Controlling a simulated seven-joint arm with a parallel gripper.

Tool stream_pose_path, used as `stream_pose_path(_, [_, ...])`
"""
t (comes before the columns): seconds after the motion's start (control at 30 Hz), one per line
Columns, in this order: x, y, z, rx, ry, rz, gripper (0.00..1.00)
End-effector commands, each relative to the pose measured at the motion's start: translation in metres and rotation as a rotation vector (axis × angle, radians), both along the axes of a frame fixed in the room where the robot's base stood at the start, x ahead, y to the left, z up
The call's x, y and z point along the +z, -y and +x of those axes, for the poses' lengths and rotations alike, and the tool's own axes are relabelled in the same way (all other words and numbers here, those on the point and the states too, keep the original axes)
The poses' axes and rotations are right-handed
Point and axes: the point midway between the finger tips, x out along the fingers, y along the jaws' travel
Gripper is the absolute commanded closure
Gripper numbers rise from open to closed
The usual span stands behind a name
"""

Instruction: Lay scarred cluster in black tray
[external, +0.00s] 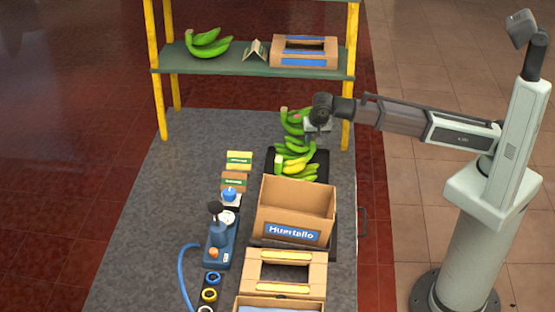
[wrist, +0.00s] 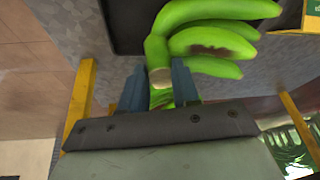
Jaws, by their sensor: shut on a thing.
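The scarred cluster (external: 291,121) is a bunch of green bananas; in the wrist view (wrist: 208,45) a brown scar runs along one finger. My gripper (external: 317,127) is shut on its cut stem; the blue-grey fingers show on both sides of the stem in the wrist view (wrist: 158,88). The cluster hangs just beyond the far edge of the black tray (external: 323,161); its exact height I cannot tell. Other green and yellowish bananas (external: 295,168) lie in that tray. A dark tray part also shows at the top of the wrist view (wrist: 125,22).
An open cardboard box (external: 296,205) labelled "Huertallo" stands in front of the tray. A yellow-posted shelf (external: 250,66) behind bears another green bunch (external: 208,44) and a carton (external: 304,50). Small cards (external: 239,160) and a blue device (external: 221,240) stand to the left.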

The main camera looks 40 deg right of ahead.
Motion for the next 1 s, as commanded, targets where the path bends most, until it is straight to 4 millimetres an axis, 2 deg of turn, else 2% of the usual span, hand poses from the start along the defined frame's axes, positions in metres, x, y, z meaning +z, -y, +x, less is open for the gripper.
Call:
stream_pose_path(0.63, [-0.0086,0.0,0.0003,-0.001,0.001,0.001,1.0])
stream_pose_path(0.67, [-0.0084,-0.0001,0.0004,-0.001,0.001,0.001,0.67])
stream_pose_path(0.93, [-0.0086,-0.0001,0.0002,0.0,0.0,0.0,0.41])
stream_pose_path(1.0, [-0.0086,-0.0001,0.0002,0.0,0.0,0.0,0.4])
